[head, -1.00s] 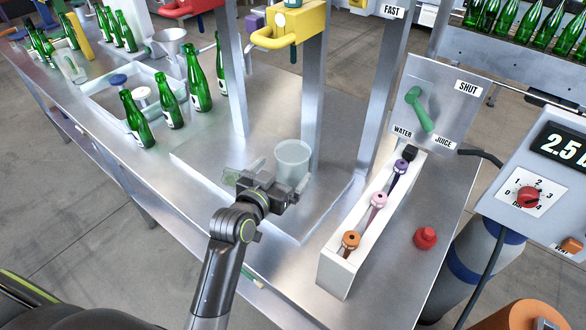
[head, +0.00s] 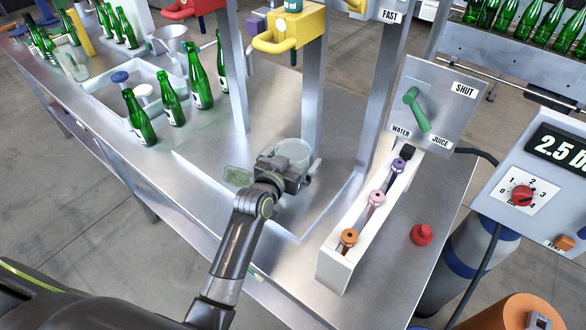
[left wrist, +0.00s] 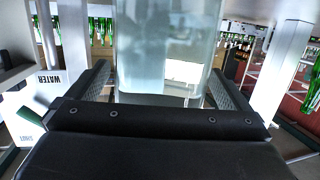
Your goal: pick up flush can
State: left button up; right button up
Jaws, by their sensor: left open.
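The flush can appears to be the pale translucent cylinder (head: 293,150) standing upright on the metal tray below the yellow tap. My left gripper (head: 290,168) is at its near side and hides its lower part in the head view. In the left wrist view the can (left wrist: 168,45) fills the middle, upright between the two spread fingers of my left gripper (left wrist: 160,88). The fingers are open, one on each side of it; I cannot tell whether they touch it. My right gripper is not in view.
A small greenish clear item (head: 238,176) lies left of the gripper. A white rack (head: 334,265) with orange, pink and purple nozzles stands to the right, beside a red knob (head: 422,235). Metal posts (head: 312,90) rise behind the can. Green bottles (head: 170,100) stand at the left.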

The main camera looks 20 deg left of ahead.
pick_arm(q)
jog(key=c, duration=1.1)
jog(key=shift+o, duration=0.2)
